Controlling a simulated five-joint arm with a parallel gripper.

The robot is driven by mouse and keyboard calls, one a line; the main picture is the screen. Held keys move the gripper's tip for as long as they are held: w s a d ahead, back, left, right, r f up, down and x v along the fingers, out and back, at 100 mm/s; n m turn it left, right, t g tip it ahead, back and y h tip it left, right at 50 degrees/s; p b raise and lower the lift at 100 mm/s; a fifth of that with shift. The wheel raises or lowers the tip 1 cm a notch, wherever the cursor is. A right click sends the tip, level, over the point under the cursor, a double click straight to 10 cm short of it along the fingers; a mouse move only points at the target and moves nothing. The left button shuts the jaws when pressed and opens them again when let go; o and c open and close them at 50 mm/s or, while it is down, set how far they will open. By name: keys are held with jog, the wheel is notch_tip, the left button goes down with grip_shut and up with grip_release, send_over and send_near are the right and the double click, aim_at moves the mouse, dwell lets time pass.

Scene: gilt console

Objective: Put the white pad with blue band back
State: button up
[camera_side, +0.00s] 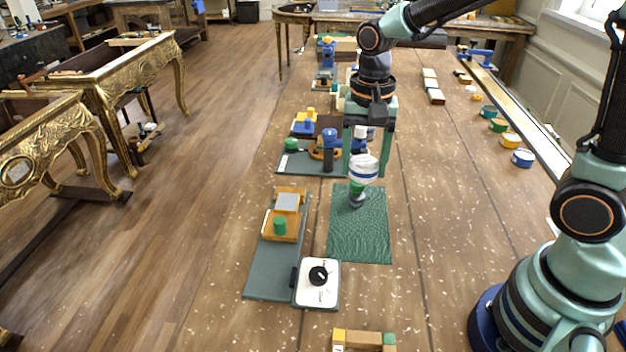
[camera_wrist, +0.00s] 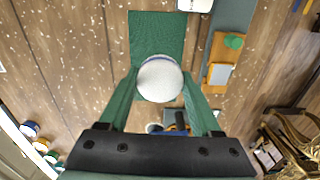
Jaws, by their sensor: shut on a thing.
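The white pad with blue band (camera_side: 364,170) is between the fingers of my gripper (camera_side: 362,174), which is shut on it. It is held above the far end of a green textured mat (camera_side: 361,235). In the wrist view the pad (camera_wrist: 160,79) shows as a pale round disc with a thin blue edge, between the two green fingers. A small green piece with a grey lower part (camera_side: 357,192) is directly below the pad in the side view; I cannot tell whether they touch.
A row of round pieces lines the right side: green (camera_side: 498,125), yellow (camera_side: 510,140) and white-and-blue (camera_side: 522,158). Left of the mat are an orange fixture (camera_side: 285,215) on a grey board and a white dial box (camera_side: 317,284). Another fixture (camera_side: 325,150) stands close beside my gripper.

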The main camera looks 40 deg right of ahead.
aim_at(377, 160)
notch_tip(377, 160, down, 16)
jog(key=shift+r, duration=0.1)
dwell(0.4)
jog(key=shift+f, duration=0.2)
jog(key=o, duration=1.2)
jog(key=shift+r, duration=0.1)
notch_tip(377, 160, up, 12)
jog(key=shift+r, duration=0.1)
jog(key=r+n, duration=0.1)
jog(key=r, duration=0.1)
jog(key=s+d+r+n+t, duration=0.1)
jog(key=r, duration=0.1)
jog(key=d+r+n+t, duration=0.1)
jog(key=r, duration=0.1)
jog(key=shift+s+r, duration=0.15)
jog(key=shift+s, duration=0.15)
jog(key=s+d+r+n+t, duration=0.2)
jog(key=s+r+n+t, duration=0.1)
jog(key=r+n, duration=0.3)
jog(key=shift+s+d+t, duration=0.3)
jog(key=shift+s, duration=0.6)
